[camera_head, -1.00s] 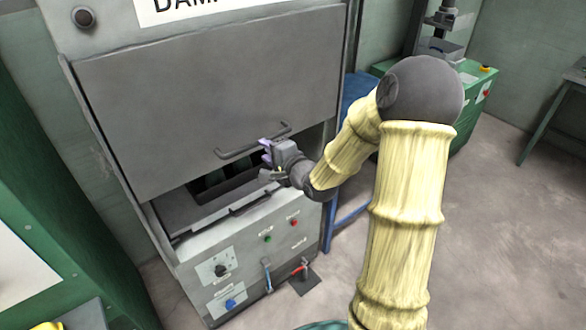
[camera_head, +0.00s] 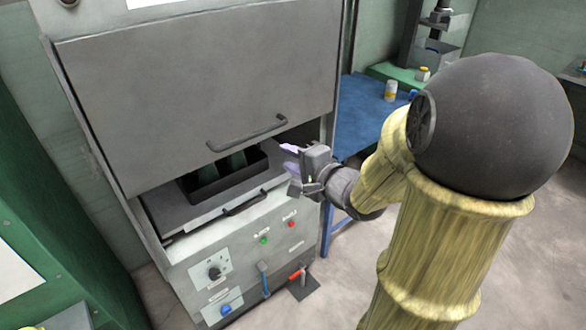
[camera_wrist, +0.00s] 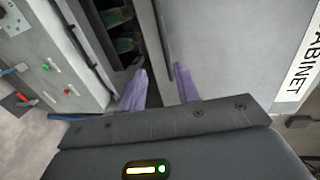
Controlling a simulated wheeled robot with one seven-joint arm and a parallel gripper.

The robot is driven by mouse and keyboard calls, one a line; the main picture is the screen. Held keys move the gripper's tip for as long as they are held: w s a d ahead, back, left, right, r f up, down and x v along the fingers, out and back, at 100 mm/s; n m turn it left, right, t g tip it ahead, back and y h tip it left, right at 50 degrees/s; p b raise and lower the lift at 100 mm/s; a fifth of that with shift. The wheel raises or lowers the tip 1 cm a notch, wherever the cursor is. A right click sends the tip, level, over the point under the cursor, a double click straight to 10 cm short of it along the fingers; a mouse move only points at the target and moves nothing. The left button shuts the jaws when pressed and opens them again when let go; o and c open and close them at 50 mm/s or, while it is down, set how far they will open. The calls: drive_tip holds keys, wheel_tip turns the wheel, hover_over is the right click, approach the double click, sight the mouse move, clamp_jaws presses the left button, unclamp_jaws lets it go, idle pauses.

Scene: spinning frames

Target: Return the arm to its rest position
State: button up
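My gripper (camera_head: 288,166) is in front of the right part of the grey cabinet's opening, below and to the right of the handle (camera_head: 247,133) on its raised door. In the wrist view my gripper's two purple fingers (camera_wrist: 161,88) stand apart with nothing between them. The fingers look clear of the door handle. My arm reaches in from the right, its upper links crossing the head view.
The cabinet door (camera_head: 200,90) is partly raised. A dark tray (camera_head: 208,190) with greenish contents sits inside. A control panel (camera_head: 240,262) with knobs and buttons is below. A blue table (camera_head: 375,118) holding small containers stands behind my arm.

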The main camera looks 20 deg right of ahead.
drive_tip(key=shift+s, duration=0.15)
idle(0.5)
drive_tip(key=s+f+n+g+h+p, duration=0.3)
drive_tip(key=s+f+n+g+h, duration=0.15)
drive_tip(key=f+n+g, duration=0.2)
drive_tip(key=s+a+f+n+g+p, duration=0.1)
drive_tip(key=s+a+f+n+g, duration=0.2)
drive_tip(key=s+n+g, duration=0.3)
drive_tip(key=s+a+n, duration=0.1)
drive_tip(key=s+n, duration=0.1)
drive_tip(key=s, duration=0.1)
drive_tip(key=shift+a+f, duration=0.2)
drive_tip(key=shift+a, duration=0.2)
idle(1.7)
